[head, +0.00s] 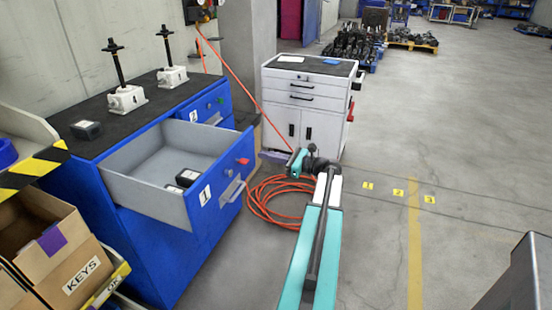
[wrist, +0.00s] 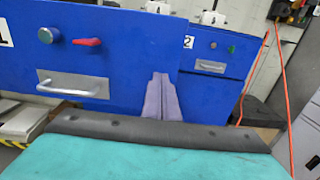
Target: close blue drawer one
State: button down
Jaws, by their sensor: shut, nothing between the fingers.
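Blue drawer one (head: 222,200) is pulled well out of the blue cabinet (head: 150,250), its grey inside showing. Its front carries a label "1", a metal handle, a round knob and a red lever. Small dark boxes (head: 187,178) lie inside. In the wrist view the drawer front (wrist: 125,50) fills the left and middle, with the handle (wrist: 72,86) at left. My gripper (head: 268,156) is to the right of the drawer front in the head view. In the wrist view its shut, empty fingers (wrist: 160,80) point at the front's right part; contact cannot be told.
Drawer two (wrist: 212,58), beside drawer one, looks shut. Two screw jacks (head: 126,97) (head: 172,73) stand on the cabinet top. A white tool cabinet (head: 305,110) stands behind my gripper. An orange hose (head: 262,200) lies coiled on the floor.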

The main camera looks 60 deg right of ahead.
jog(key=shift+x, duration=1.45)
